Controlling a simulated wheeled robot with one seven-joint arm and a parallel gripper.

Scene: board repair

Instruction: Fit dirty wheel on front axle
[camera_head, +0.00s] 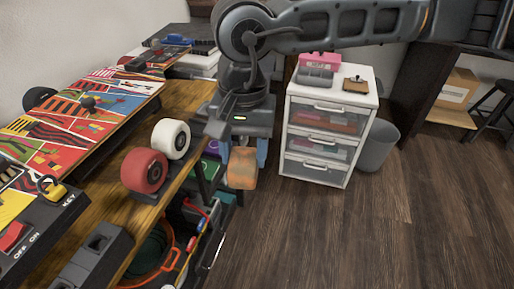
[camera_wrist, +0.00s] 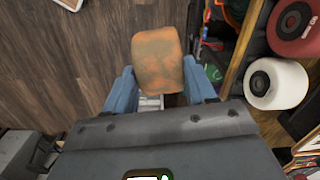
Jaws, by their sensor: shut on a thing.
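The dirty wheel (camera_head: 241,169), orange-brown and smeared, is held between the blue fingers of my gripper (camera_head: 244,155). In the wrist view, the dirty wheel (camera_wrist: 158,58) sticks out past the fingertips of my gripper (camera_wrist: 160,88). The wheel hangs in the air beyond the bench's right edge, above the floor and left of the drawer cabinet. A skateboard deck with a colourful graphic (camera_head: 70,122) lies on the bench at left. I cannot make out the front axle clearly.
A red wheel (camera_head: 144,171) and a white wheel (camera_head: 171,139) stand on the wooden bench (camera_head: 190,97) near its edge. Crowded shelves lie below. A white drawer cabinet (camera_head: 327,135) and a grey bin (camera_head: 378,147) stand to the right. The wooden floor (camera_head: 370,230) at front right is clear.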

